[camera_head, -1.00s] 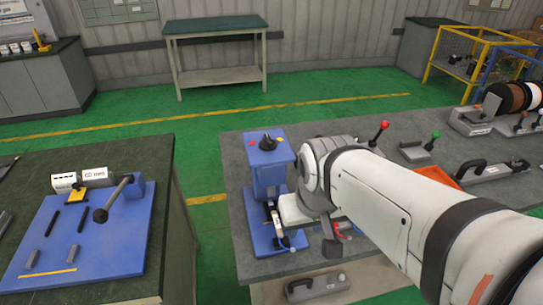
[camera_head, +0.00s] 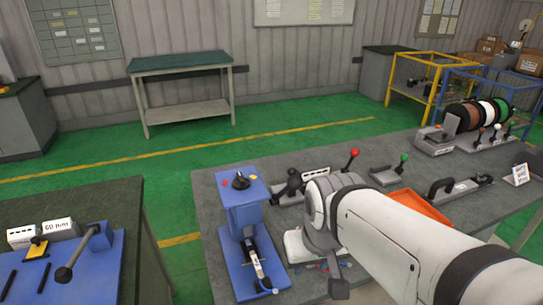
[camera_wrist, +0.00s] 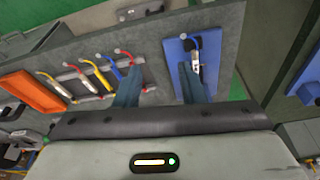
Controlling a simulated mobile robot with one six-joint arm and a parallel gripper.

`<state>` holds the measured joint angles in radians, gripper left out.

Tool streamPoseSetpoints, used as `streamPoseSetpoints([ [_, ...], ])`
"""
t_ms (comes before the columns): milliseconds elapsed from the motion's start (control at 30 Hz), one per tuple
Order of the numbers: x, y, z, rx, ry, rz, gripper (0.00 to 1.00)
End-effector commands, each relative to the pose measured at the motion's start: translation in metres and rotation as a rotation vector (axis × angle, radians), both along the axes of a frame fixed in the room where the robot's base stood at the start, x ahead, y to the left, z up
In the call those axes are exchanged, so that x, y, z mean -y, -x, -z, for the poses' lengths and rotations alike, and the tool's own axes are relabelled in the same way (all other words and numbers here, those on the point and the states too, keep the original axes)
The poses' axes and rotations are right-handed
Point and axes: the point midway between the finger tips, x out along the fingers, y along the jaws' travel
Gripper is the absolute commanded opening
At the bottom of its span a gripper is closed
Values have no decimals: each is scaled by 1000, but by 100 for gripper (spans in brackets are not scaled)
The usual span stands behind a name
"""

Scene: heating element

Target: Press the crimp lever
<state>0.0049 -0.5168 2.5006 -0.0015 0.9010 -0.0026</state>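A blue press-like stand (camera_head: 243,215) with a black knob (camera_head: 240,181) on top is on the grey bench. A light cylindrical part with a dark end (camera_head: 257,270) lies on its base; the base and part also show in the wrist view (camera_wrist: 196,62). A black-handled lever (camera_head: 288,184) stands behind my arm, and levers with a red ball (camera_head: 352,155) and a green ball (camera_head: 403,158) stand farther right. Which one is the crimp lever I cannot tell. My gripper (camera_wrist: 160,82) is open and empty, right of the blue stand; its fingertips are hidden in the head view.
In the wrist view, several parts with coloured wires (camera_wrist: 92,78) lie on a rack. A second bench with a blue board (camera_head: 85,275) is at left, across a green floor gap (camera_head: 178,225).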

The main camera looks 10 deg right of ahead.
Motion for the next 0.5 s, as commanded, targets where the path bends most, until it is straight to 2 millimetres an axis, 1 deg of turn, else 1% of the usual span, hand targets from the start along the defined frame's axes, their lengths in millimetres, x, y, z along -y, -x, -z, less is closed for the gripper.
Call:
streamPoseSetpoints([
  [200,0,0,0,0,0,0,35],
  [333,0,-4,-5,-6,-1,1,25],
  [433,0,-14,-19,-27,-4,2,17],
  [500,0,-27,-35,-53,-7,3,11],
])
